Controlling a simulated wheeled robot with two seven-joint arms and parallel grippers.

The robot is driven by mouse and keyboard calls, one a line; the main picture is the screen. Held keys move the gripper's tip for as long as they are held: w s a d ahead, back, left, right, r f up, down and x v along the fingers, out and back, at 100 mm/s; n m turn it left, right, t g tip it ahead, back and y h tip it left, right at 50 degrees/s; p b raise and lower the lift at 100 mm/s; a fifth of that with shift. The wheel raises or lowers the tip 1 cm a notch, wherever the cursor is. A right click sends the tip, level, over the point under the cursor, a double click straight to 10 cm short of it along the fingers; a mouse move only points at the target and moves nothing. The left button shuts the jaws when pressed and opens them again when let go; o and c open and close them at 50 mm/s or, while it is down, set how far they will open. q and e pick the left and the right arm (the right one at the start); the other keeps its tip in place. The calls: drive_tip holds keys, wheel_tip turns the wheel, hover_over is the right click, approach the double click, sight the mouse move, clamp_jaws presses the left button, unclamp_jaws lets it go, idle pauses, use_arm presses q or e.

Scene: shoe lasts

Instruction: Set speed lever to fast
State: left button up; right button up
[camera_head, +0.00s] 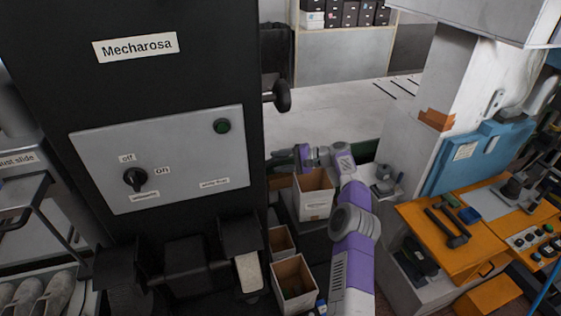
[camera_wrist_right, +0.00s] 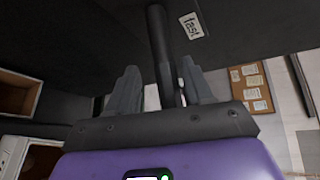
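The black machine (camera_head: 185,75) labelled Mecharosa fills the left of the head view. A short black lever with a round knob (camera_head: 282,95) sticks out of its right side. In the right wrist view a dark rod (camera_wrist_right: 159,45) runs down between my fingers, near a white label reading "fast" (camera_wrist_right: 192,25); I cannot tell if it is the same lever. My right gripper (camera_head: 273,157) is below the knob, beside the machine. In the wrist view its fingers (camera_wrist_right: 160,78) are spread, with gaps beside the rod. My left gripper is not in view.
A grey panel (camera_head: 185,190) on the machine's front has a black rotary switch (camera_head: 135,180) and a green button (camera_head: 222,126). Cardboard boxes (camera_head: 294,279) stand close to my right arm. An orange bench (camera_head: 470,265) with tools is at right.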

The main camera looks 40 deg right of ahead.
drive_tip(key=v, duration=0.7)
drive_tip(key=shift+s+d+b, duration=0.2)
drive_tip(key=shift+b, duration=0.2)
idle(0.3)
